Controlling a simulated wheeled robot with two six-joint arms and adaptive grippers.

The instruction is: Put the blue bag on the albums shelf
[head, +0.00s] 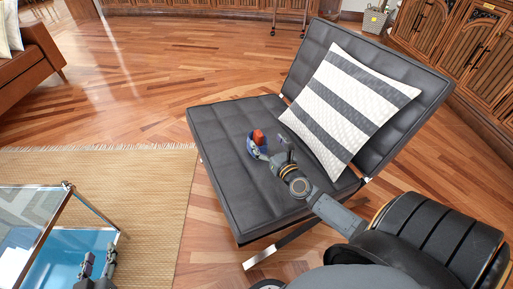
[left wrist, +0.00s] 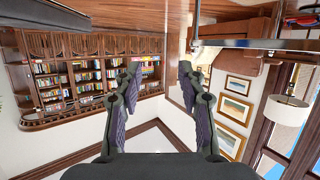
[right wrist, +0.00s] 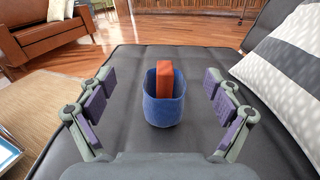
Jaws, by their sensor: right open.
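The blue bag (right wrist: 163,104) stands upright on the black chair seat in the right wrist view, with an orange-red block (right wrist: 164,78) sticking out of its top. In the head view the blue bag (head: 252,148) is partly hidden by my right gripper (head: 272,150). My right gripper is open, its fingers spread either side of the bag with gaps, not touching it. My left gripper (head: 97,268) is over the glass table at lower left. In the left wrist view my left gripper (left wrist: 160,78) is open and empty. I cannot tell which shelf is the albums shelf.
The black chair (head: 235,185) has a striped pillow (head: 348,100) against its backrest. A glass table (head: 45,235) stands on a tan rug (head: 130,190). A brown sofa (head: 28,62) is at upper left. Wooden bookcases (left wrist: 85,75) with books show in the left wrist view.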

